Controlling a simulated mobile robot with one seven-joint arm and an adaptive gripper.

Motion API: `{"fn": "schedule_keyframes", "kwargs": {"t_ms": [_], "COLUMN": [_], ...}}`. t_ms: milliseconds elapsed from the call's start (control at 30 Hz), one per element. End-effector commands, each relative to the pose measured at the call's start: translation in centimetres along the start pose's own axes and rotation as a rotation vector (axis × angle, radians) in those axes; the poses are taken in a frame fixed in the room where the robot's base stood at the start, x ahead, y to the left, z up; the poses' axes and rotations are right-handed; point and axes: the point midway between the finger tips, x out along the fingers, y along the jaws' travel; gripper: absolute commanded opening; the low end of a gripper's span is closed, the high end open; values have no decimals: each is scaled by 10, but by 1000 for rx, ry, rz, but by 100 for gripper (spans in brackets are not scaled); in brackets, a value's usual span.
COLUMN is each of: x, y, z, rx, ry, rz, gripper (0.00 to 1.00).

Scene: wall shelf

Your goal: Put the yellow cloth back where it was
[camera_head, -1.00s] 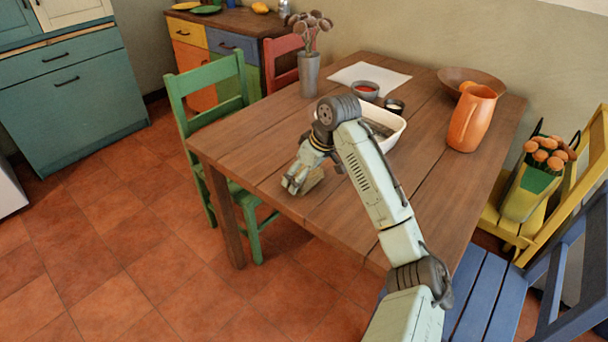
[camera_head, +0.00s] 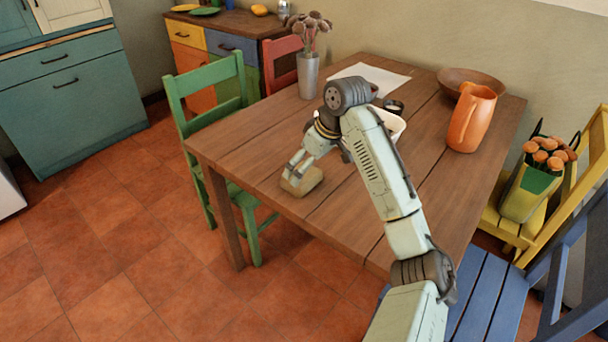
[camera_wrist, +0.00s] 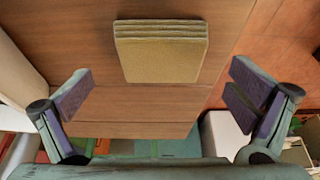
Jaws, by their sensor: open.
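The yellow cloth (camera_wrist: 160,52) is a folded, dull yellow stack lying on the wooden table. In the head view it shows as a small tan block (camera_head: 302,181) near the table's front left edge. My gripper (camera_wrist: 163,98) is open, its two purple-padded fingers apart and nothing between them. In the wrist view the cloth lies beyond the fingertips. In the head view my gripper (camera_head: 298,168) is just above and beside the cloth and partly covers it.
The table (camera_head: 250,150) also bears a white tray (camera_head: 398,127) mostly behind my arm, an orange jug (camera_head: 472,118), a wooden bowl (camera_head: 482,79), a grey vase (camera_head: 308,75) and a white sheet (camera_head: 385,72). A green chair (camera_head: 212,85) stands at the left. The table's front left is clear.

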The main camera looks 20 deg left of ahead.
Motion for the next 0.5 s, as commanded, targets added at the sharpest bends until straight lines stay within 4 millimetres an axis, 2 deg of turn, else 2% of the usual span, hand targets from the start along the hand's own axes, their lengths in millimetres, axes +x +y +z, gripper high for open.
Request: {"fn": "schedule_keyframes", "kwargs": {"t_ms": [100, 300, 500], "x": [-26, -62, -76], "y": [0, 0, 0], "z": [0, 0, 0], "rx": [-3, -1, -2], "ry": [1, 0, -1], "rz": [3, 2, 0], "gripper": [100, 100, 100]}}
